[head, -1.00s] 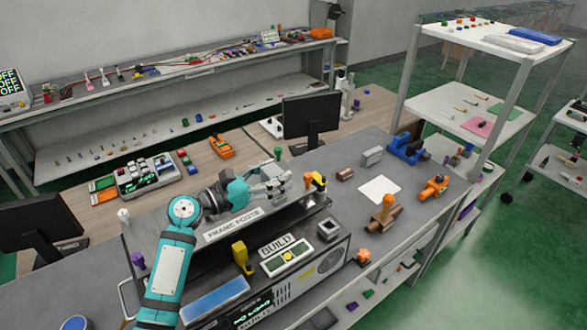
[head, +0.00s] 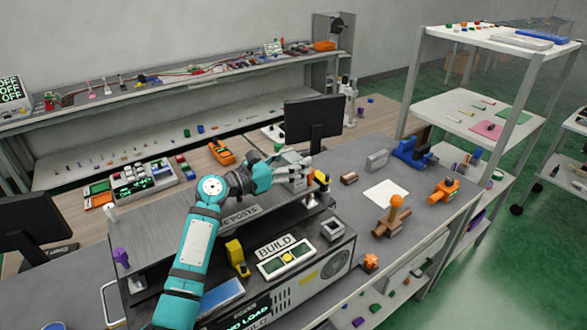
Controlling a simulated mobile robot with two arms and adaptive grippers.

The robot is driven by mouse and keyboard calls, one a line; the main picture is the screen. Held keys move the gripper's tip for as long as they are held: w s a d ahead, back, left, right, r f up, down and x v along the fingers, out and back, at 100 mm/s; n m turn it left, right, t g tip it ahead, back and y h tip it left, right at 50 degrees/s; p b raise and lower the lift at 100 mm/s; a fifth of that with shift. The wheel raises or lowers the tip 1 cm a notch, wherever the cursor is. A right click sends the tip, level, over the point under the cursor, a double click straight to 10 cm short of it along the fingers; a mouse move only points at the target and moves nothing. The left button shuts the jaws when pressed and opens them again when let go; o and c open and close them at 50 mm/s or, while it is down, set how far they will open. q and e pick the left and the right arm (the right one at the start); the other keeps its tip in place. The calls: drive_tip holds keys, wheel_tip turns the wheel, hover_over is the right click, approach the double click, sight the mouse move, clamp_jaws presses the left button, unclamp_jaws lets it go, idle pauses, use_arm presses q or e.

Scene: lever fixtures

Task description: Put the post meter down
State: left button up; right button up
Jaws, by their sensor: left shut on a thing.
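My left gripper (head: 297,172) reaches over the far right part of the dark bench unit, with its arm coming up from the bottom left. It is shut on a small grey, boxy thing (head: 288,157), which I take to be the post meter. The fingers and wrist hide part of it, and I cannot tell whether it touches the surface below. A yellow and black piece (head: 321,180) stands just right of the fingers. The frame posts label (head: 240,217) is partly covered by my arm. My right gripper is not in view.
The BUILD panel (head: 286,258) and a yellow clamp-like piece (head: 237,258) are in front. A black monitor (head: 313,122) stands behind the gripper. A white sheet (head: 386,193) and a wooden fixture with an orange ball (head: 393,215) lie to the right on the grey bench.

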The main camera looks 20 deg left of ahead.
use_arm(q)
drive_tip(key=shift+r, duration=0.15)
drive_tip(key=shift+s+a, duration=0.1)
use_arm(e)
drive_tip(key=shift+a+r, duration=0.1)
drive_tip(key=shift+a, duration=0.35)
use_arm(q)
drive_tip(key=o, duration=1.6)
drive_tip(key=shift+f, duration=0.2)
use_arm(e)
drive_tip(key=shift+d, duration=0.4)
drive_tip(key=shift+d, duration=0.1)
